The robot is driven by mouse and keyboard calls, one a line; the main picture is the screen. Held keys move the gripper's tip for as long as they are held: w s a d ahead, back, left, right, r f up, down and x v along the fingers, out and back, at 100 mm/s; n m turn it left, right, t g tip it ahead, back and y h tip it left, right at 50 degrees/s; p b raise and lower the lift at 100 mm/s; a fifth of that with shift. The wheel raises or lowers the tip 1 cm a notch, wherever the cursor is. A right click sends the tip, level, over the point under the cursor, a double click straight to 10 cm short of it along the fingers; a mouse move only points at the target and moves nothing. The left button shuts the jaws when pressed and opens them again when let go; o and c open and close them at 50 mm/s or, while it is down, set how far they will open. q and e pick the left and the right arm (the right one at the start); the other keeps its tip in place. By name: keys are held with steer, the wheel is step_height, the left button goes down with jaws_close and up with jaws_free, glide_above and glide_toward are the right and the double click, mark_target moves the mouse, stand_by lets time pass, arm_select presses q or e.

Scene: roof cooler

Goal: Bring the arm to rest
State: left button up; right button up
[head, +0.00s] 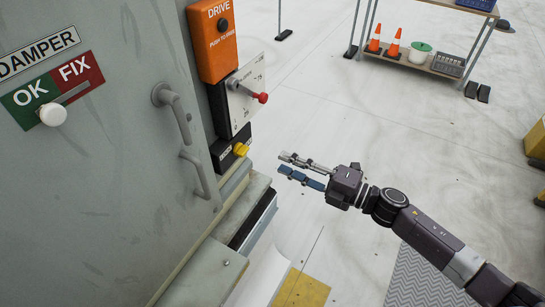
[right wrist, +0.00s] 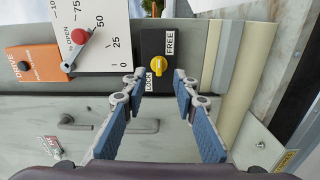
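My right gripper (head: 282,163) is open and empty in the head view, held in the air to the right of the grey cabinet (head: 110,190). Its spread blue-padded fingers also show in the right wrist view (right wrist: 159,78), pointing toward the black LOCK/FREE box with a yellow knob (right wrist: 155,67). In the head view the yellow knob (head: 240,149) is left of the fingertips, with a gap between. Above it is a white scale plate with a red-knobbed lever (head: 262,97). My left gripper is not in view.
An orange DRIVE box (head: 213,40) is above the plate. The damper lever's white knob (head: 53,114) and two door handles (head: 174,110) stick out of the cabinet. Ledges (head: 205,275) run below. A shelf with orange cones (head: 393,45) stands far back; floor between is clear.

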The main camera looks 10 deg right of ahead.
steer(key=shift+s+d, duration=0.45)
steer(key=shift+d, duration=0.15)
steer(key=w+d+f+m+t+h, duration=0.1)
steer(key=d+f+m+t+h, duration=0.25)
steer(key=f, duration=0.55)
steer(key=w+d+f+m+g+h, duration=0.1)
steer(key=w+d+f+m+h, duration=0.15)
steer(key=d+f+m, duration=0.4)
steer(key=s+d+f+m+g+h, duration=0.1)
steer(key=s+d+f+m+h, duration=0.2)
steer(key=f, duration=0.6)
steer(key=s+d+f+m+g+h, duration=0.1)
steer(key=s+d+f+m+h, duration=0.15)
steer(key=s+f, duration=0.45)
steer(key=s+f+m+g+h, duration=0.3)
steer(key=s+f+m+g, duration=0.3)
steer(key=s+f, duration=1.2)
steer(key=s+a+f+m+g, duration=0.1)
steer(key=s+f+m+g, duration=0.1)
steer(key=s, duration=0.9)
steer(key=s+a+f+m+g, duration=0.2)
steer(key=s+f, duration=0.3)
steer(key=s, duration=0.6)
steer(key=shift+s+a+f, duration=0.15)
steer(key=shift+a+f, duration=0.05)
steer(key=shift+f, duration=0.1)
